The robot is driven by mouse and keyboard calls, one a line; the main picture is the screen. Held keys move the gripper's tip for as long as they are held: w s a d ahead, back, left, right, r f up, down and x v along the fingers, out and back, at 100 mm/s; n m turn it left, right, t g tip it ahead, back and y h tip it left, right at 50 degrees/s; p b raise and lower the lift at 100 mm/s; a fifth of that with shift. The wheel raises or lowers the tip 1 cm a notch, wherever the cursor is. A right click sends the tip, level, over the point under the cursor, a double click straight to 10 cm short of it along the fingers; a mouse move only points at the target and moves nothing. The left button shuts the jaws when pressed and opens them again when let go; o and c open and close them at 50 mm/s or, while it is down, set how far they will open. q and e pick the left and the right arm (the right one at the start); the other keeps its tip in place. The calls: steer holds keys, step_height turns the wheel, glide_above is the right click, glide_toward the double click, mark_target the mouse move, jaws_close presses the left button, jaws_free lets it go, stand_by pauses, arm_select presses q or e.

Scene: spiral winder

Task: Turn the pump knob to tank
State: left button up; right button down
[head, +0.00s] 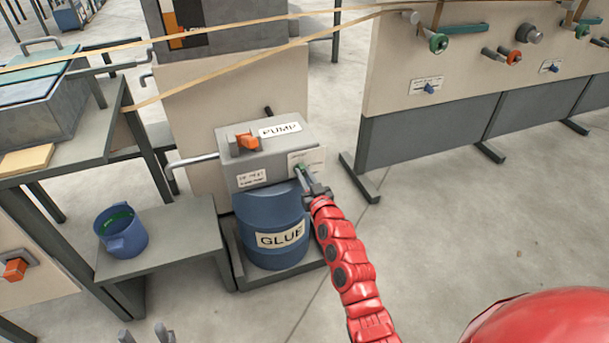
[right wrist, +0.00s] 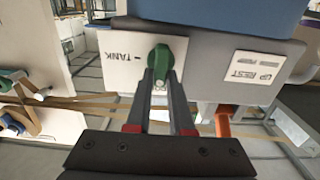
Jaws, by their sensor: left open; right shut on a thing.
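The grey pump box (head: 265,150) carries a PUMP label and sits above the blue glue barrel (head: 272,222). The green pump knob (right wrist: 159,60) is on a white plate (right wrist: 125,64) on the box. In the right wrist view the plate reads TANK beside a short mark, left of the knob; lettering below the knob is mostly covered by my fingers. My right gripper (head: 308,187) is shut on the knob, which stands roughly in line with the fingers and not toward the TANK mark. My left gripper (head: 146,335) is open and empty at the bottom edge of the head view.
An orange handle (head: 244,142) stands on the box top. A UP REST label (right wrist: 255,67) is on its front. A blue bucket (head: 122,232) stands on a low grey table (head: 180,230) to the left. A panel with several knobs (head: 470,60) is at the right. Open floor lies at right.

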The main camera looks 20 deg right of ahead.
steer(key=shift+d+m, duration=0.1)
steer(key=shift+m, duration=0.3)
steer(key=m, duration=0.5)
steer(key=f+m, duration=0.1)
steer(key=m, duration=0.5)
steer(key=d+m+b, duration=0.1)
steer(key=m, duration=0.5)
steer(key=shift+f, duration=0.15)
stand_by(0.5)
steer(key=c, duration=0.8)
jaws_free()
